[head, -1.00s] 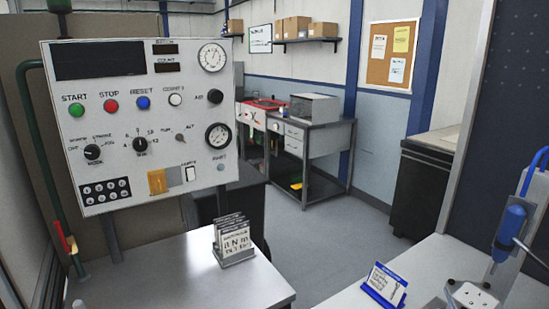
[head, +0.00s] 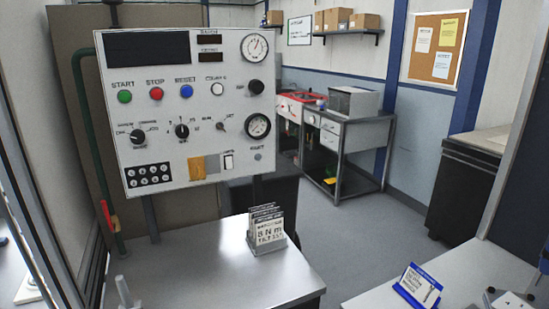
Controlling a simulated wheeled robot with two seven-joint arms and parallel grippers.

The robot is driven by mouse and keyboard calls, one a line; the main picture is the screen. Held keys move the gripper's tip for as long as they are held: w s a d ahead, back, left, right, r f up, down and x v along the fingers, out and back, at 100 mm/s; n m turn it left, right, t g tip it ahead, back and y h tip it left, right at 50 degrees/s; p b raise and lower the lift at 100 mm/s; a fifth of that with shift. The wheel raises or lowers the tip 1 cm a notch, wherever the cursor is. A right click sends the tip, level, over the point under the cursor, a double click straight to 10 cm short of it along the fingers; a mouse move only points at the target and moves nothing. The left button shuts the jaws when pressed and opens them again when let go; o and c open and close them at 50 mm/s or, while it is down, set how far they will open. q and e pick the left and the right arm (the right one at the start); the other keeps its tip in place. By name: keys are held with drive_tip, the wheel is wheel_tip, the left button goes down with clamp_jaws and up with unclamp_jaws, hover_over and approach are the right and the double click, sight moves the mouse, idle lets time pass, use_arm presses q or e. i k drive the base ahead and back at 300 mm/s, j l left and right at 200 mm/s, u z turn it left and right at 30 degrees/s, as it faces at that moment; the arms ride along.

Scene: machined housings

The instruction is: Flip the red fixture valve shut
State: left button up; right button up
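The red valve lever (head: 109,216) is at the left in the head view, low on a dark green pipe (head: 92,150). The pipe runs down the left side of the control panel. The lever is small and looks close to upright, roughly along the pipe; its exact angle is hard to tell. The valve body below it is small and unclear. Neither of my grippers can be made out in the head view, and nothing is touching the lever.
The control panel (head: 215,95) stands behind a grey table (head: 200,275) that carries a card holder (head: 266,240). A blue card stand (head: 418,285) is on the right table. Grey floor (head: 355,240) lies open between. A window-like frame edges the far left.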

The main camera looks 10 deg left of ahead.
sight(112, 230)
drive_tip(key=u, duration=1.3)
